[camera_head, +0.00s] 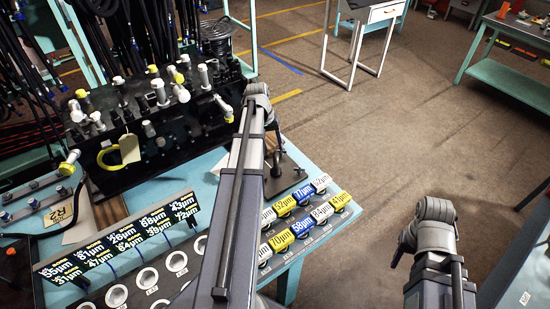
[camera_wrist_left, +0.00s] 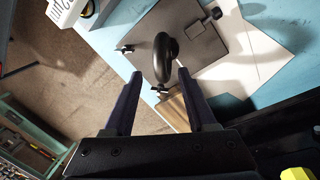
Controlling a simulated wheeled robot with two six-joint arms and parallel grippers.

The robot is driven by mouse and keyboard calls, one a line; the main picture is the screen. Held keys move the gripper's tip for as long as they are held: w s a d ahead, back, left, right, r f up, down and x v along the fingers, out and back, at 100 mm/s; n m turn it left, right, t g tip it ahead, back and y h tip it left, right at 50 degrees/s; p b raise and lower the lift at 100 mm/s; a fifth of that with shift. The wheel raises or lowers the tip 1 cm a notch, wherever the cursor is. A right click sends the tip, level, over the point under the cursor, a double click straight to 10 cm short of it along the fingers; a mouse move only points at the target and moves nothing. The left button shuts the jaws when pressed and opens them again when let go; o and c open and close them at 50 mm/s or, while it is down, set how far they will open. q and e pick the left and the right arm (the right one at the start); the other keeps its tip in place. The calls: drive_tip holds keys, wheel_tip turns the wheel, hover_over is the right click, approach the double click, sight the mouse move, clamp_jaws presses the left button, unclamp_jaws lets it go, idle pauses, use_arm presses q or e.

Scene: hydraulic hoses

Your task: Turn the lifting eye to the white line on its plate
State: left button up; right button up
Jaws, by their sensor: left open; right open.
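The lifting eye (camera_wrist_left: 163,58) is a dark, upright ring on a grey plate (camera_wrist_left: 205,45) in the left wrist view. I see it nearly edge-on. A short pale streak shows at the ring's lower right; I cannot tell whether it is the white line. My left gripper (camera_wrist_left: 160,74) is open, its two fingers on either side of the ring's near end, with no clear contact. In the head view, the plate (camera_head: 291,178) lies on the blue bench, partly behind my left arm.
A black valve block (camera_head: 165,135) with several fittings stands left of the plate. Label racks (camera_head: 120,243) fill the bench front.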

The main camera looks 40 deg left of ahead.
sight(275, 156)
use_arm(q)
drive_tip(key=f+b, duration=0.2)
drive_tip(key=f, duration=0.1)
drive_tip(key=f+b, duration=0.2)
drive_tip(key=shift+w+d, duration=0.25)
drive_tip(key=shift+d, duration=0.05)
drive_tip(key=shift+r, duration=0.1)
clamp_jaws()
